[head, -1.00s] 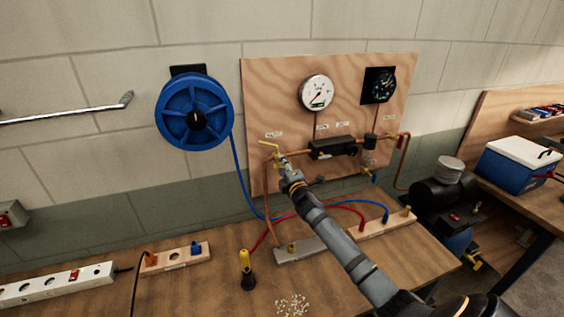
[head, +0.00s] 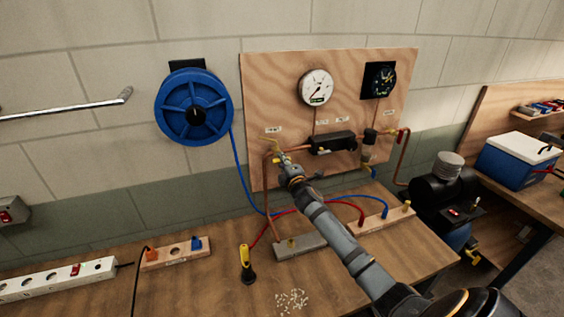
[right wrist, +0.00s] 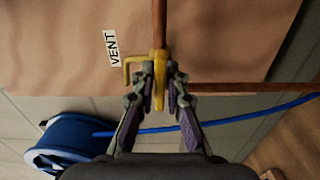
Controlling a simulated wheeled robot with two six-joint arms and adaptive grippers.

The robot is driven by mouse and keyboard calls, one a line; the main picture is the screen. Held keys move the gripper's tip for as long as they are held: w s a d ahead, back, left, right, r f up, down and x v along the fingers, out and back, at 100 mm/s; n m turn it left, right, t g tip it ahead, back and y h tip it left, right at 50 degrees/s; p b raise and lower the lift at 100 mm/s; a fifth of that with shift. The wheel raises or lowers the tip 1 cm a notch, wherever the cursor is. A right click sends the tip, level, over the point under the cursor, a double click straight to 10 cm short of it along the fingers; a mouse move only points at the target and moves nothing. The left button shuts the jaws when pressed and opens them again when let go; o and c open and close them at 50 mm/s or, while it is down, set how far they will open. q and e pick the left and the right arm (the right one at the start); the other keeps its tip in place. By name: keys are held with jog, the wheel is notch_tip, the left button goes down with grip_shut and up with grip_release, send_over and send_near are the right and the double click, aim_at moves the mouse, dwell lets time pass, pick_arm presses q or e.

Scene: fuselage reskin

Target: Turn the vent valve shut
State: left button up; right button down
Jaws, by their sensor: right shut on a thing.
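The vent valve (right wrist: 132,66) is a yellow fitting with a bent lever, on a copper pipe beside the VENT label (right wrist: 113,48). In the head view its yellow lever (head: 268,138) shows at the left of the plywood panel, just beyond the gripper's tip. My right gripper (right wrist: 160,78) is shut on the yellow valve, with a fingertip on each side of it. In the head view the right gripper (head: 284,162) reaches up from the lower right and hides part of the valve. My left gripper is not in view.
The plywood panel (head: 270,85) carries a white gauge (head: 316,87), a black gauge (head: 380,80) and a dark manifold (head: 332,143). A blue hose reel (head: 193,108) hangs to its left. Red and blue hoses cross the bench below. A yellow-and-black tool (head: 246,262) stands there.

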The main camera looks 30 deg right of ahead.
jog(key=m, duration=0.1)
jog(key=m+b, duration=0.1)
jog(key=shift+f+m+b, duration=0.25)
jog(key=shift+m+b, duration=0.05)
jog(key=m+b, duration=0.3)
jog(key=m, duration=0.2)
jog(key=shift+m, duration=0.3)
jog(key=m+b, duration=0.3)
jog(key=m, duration=0.2)
jog(key=shift+m+b, duration=1.3)
jog(key=shift+m, duration=1.1)
jog(key=c, duration=1.4)
grip_release()
jog(key=shift+r, duration=0.15)
jog(key=shift+c, duration=0.2)
jog(key=shift+s, duration=0.1)
